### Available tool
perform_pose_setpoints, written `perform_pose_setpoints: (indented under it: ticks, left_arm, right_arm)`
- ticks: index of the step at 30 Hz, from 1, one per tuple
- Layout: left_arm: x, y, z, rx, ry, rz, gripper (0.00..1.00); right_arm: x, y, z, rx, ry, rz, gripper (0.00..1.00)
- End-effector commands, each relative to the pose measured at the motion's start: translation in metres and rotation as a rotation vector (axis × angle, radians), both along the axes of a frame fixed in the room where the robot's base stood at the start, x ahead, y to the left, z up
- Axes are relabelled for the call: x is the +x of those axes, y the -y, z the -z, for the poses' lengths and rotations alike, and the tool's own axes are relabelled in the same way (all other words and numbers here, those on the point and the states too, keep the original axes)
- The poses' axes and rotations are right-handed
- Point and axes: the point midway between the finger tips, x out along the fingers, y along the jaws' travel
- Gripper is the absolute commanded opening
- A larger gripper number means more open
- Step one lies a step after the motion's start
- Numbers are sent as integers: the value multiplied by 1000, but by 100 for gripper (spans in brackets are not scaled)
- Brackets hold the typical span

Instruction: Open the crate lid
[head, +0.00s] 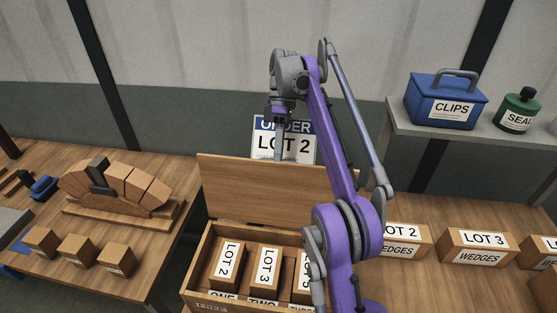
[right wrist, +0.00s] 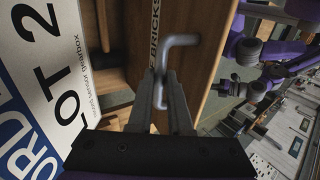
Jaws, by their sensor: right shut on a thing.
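The wooden crate (head: 205,262) stands on the bench with its lid (head: 262,187) raised at the back, roughly upright, its inner face towards me. Labelled blocks show inside, including LOT 2 (head: 228,265) and LOT 3 (head: 266,270). My right gripper (head: 279,155) reaches down behind the lid's top edge, which hides its fingertips in the head view. In the right wrist view, the right gripper (right wrist: 165,95) is shut on a grey bar handle (right wrist: 182,40) on the lid's outer face, beside the word BRICKS. My left gripper cannot be made out in either view.
An ORDER LOT 2 sign (head: 300,140) stands close behind the lid. Wedge boxes (head: 478,247) line the bench at right, below a shelf (head: 430,130) holding a blue CLIPS box (head: 445,100) and green SEAL jar (head: 518,112). A brick arch (head: 130,185) occupies the left table.

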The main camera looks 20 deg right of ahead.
Motion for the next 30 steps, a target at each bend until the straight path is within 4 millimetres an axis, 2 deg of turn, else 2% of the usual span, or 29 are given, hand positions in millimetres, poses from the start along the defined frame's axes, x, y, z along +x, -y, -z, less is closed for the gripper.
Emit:
perform_pose_setpoints:
  ticks: [18, 19, 23, 30]
  left_arm:
    - [0, 0, 0, 0, 0, 0, 0]
    - [0, 0, 0, 0, 0, 0, 0]
    - [0, 0, 0, 0, 0, 0, 0]
    - [0, 0, 0, 0, 0, 0, 0]
  right_arm:
    - [4, 2, 2, 1, -1, 0, 0]
    - [4, 2, 2, 1, -1, -1, 22]
    - [4, 2, 2, 1, -1, -1, 46]
    - [4, 1, 2, 1, -1, -1, 47]
